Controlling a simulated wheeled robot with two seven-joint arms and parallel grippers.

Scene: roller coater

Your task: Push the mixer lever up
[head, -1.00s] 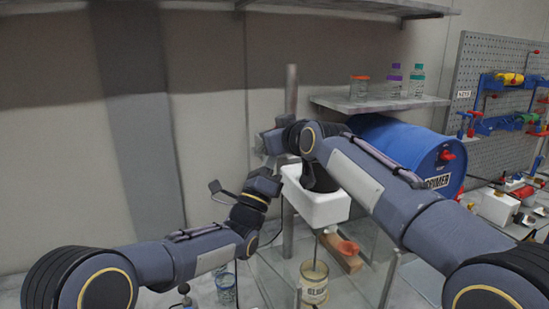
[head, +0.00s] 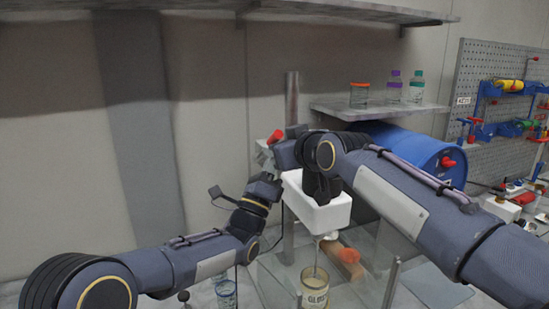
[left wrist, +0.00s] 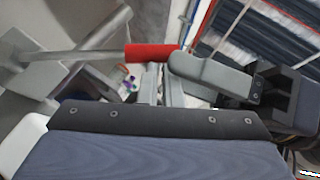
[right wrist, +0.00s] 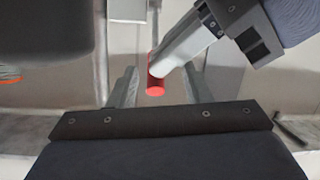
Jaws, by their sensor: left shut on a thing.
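The mixer's white housing (head: 322,208) stands in the middle of the head view, above a glass jar (head: 315,285). Its lever has a red grip (head: 276,136), showing just above my grippers. In the left wrist view the red grip (left wrist: 152,53) sits on a grey rod at the fingertips of my left gripper (left wrist: 160,75), which is shut on it. In the right wrist view the grip (right wrist: 157,86) lies between the spread fingers of my right gripper (right wrist: 160,88), which is open. The left gripper reaches it there from the upper right. My right forearm hides part of the mixer.
A blue drum (head: 420,150) lies on its side right of the mixer. A shelf (head: 380,111) with several capped bottles is above it. A metal post (head: 291,100) stands behind the grippers. A pegboard with tools (head: 500,90) is at far right.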

